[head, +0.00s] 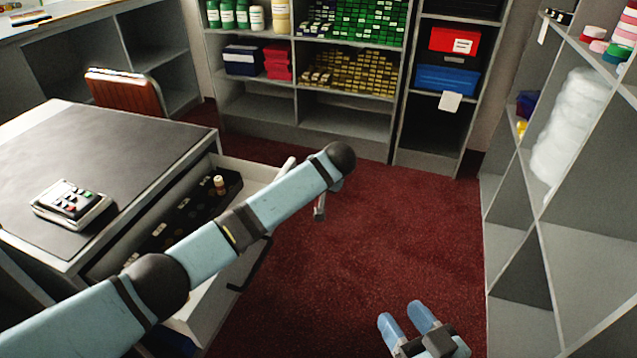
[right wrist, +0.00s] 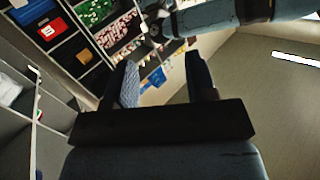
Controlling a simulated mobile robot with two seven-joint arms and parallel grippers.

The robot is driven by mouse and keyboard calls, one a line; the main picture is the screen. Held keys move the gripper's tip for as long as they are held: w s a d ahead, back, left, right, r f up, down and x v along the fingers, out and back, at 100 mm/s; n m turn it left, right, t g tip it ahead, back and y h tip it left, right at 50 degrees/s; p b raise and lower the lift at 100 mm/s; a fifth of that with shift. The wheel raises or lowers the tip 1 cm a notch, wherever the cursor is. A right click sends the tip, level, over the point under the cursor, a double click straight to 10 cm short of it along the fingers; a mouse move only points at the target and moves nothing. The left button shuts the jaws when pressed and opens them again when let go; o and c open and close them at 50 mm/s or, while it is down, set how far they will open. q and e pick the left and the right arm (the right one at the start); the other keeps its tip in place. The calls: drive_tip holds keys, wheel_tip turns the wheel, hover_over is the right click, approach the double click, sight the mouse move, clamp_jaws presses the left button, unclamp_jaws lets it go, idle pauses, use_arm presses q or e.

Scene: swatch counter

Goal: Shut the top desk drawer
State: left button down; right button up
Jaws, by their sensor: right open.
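The top desk drawer (head: 265,172) is pulled out from the right side of the desk (head: 185,143). It has pale walls, a dark tray (head: 230,187) inside and a dark bar handle (head: 250,268) on its front. My left arm crosses over the drawer and hides part of it. My left gripper (head: 319,207) is mostly hidden behind the arm's end, beyond the drawer front; its jaws cannot be made out. My right gripper (head: 402,311) is open and empty above the carpet, to the right of the drawer and apart from it. Its open fingers also show in the right wrist view (right wrist: 163,75).
A card terminal (head: 73,204) lies on the desk top, with a brown chair (head: 125,92) behind. Shelves (head: 345,118) line the back, and a grey shelf unit (head: 530,210) stands at the right. The red carpet (head: 400,230) between is clear.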

use_arm(q)
drive_tip(key=shift+w+a+f+b, duration=0.25)
drive_tip(key=shift+w+a+f, duration=0.15)
drive_tip(key=shift+a, duration=0.35)
drive_tip(key=shift+w+a+f+b, duration=0.3)
drive_tip(key=shift+w+a, duration=0.25)
drive_tip(key=shift+a, duration=0.25)
drive_tip(key=shift+w+a+f+b, duration=0.2)
drive_tip(key=shift+w+a+f, duration=0.2)
drive_tip(key=shift+a, duration=0.35)
use_arm(e)
drive_tip(key=shift+t+y, duration=0.8)
drive_tip(key=shift+t, duration=0.1)
drive_tip(key=shift+a+r, duration=0.25)
drive_tip(key=shift+r, duration=0.4)
drive_tip(key=shift+a+r, duration=0.2)
drive_tip(key=shift+r, duration=0.4)
drive_tip(key=shift+a+r, duration=0.25)
drive_tip(key=shift+r, duration=0.4)
